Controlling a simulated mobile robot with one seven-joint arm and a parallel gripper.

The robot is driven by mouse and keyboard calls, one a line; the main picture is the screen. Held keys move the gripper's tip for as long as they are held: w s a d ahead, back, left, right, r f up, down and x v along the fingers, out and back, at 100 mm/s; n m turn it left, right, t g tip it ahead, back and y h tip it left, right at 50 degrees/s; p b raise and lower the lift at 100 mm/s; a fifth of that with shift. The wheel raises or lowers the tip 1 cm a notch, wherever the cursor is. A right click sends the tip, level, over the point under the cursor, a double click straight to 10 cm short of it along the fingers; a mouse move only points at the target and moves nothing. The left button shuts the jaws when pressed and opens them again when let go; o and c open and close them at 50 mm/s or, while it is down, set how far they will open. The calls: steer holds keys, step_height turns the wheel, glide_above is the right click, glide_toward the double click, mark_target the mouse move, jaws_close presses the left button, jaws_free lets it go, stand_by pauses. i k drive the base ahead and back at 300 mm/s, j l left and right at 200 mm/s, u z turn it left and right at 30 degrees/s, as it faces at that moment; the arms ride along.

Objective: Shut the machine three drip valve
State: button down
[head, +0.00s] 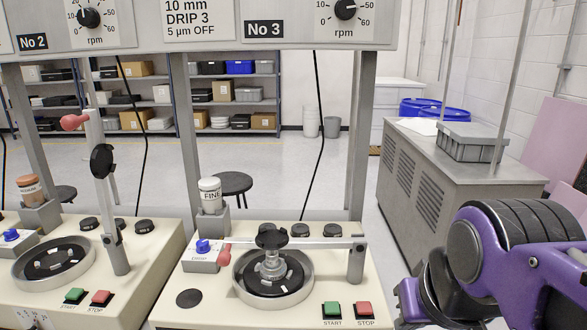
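Machine three is the right-hand cream bench unit (225,301), under the panel sign "No 3" (264,29). A blue knob (203,246) sits on a small grey box at its left, below a white bottle marked "FINE" (210,195). The box's label is too small to read. This knob looks like the drip valve, but I cannot tell whether it is open or shut. Part of my purple and black arm shows at the lower right, apart from the machine. My gripper's fingers do not show.
A lever with a red handle (224,254) lies level over machine three's round plate (306,291), right of the knob. Green START (332,309) and red STOP (364,309) buttons are at the front. Machine two's lever (112,205) stands raised at left. A grey cabinet (430,185) stands behind right.

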mark_target(203, 246)
steer(key=j, duration=1.7)
steer(key=k+j+u, duration=0.15)
steer(key=k+l+u, duration=0.1)
steer(key=k+l, duration=0.15)
steer(key=k, duration=0.15)
steer(key=i+j+z, duration=0.25)
steer(key=i+j, duration=0.2)
steer(key=i, duration=0.1)
